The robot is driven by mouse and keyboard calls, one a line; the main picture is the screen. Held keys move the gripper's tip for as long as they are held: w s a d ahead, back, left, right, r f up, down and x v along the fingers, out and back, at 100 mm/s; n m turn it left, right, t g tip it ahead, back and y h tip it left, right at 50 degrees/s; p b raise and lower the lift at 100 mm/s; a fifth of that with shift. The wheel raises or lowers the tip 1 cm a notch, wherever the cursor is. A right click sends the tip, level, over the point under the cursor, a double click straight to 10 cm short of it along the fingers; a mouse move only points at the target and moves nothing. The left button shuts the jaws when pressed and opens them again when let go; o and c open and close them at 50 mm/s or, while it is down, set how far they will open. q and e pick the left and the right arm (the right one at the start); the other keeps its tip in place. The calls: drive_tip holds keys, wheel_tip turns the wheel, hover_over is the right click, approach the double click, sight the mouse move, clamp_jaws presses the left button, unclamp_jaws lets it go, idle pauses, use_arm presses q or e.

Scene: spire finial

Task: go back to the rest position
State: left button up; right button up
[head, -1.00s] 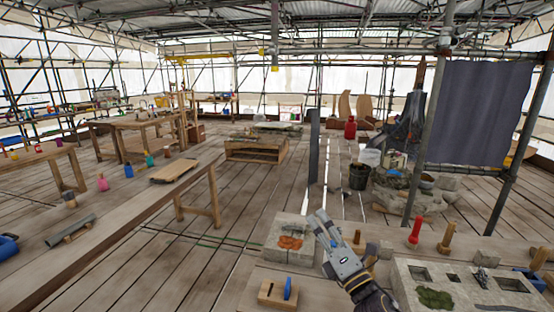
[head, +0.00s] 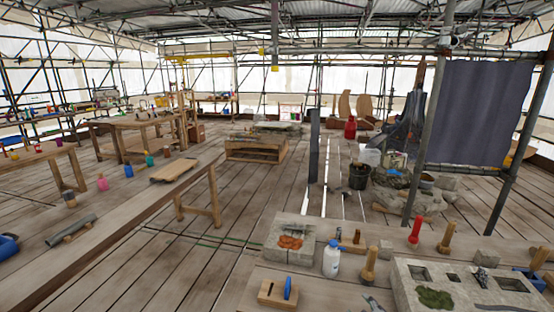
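Only a small grey tip of my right gripper (head: 373,303) shows at the bottom edge of the head view, over the near workbench. Most of it is below the frame, so I cannot tell whether its fingers are open or shut. Nothing is visibly held at the part that shows. My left gripper is not in view.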

drive_tip(key=s+a+f+m+g+y, duration=0.1)
drive_tip(key=s+f+m+g, duration=0.3)
drive_tip(key=s, duration=0.4)
drive_tip(key=s+f+m+g+y, duration=0.1)
drive_tip(key=s+f+m+g, duration=0.1)
drive_tip(key=s+f+g, duration=0.5)
drive_tip(key=s+f+t, duration=0.1)
drive_tip(key=s+f, duration=0.1)
drive_tip(key=f, duration=1.4)
drive_tip(key=s+f+t, duration=0.1)
drive_tip(key=s+f, duration=0.1)
drive_tip(key=f, duration=1.3)
drive_tip(key=s+d+f, duration=0.2)
drive_tip(key=s+f, duration=0.8)
drive_tip(key=s, duration=0.1)
drive_tip(key=s+d+f+g, duration=0.1)
drive_tip(key=s+d+f, duration=0.1)
drive_tip(key=s+f, duration=0.8)
drive_tip(key=shift+s+d+f+h, duration=0.2)
drive_tip(key=shift+s+d+h, duration=0.1)
drive_tip(key=shift+s, duration=0.3)
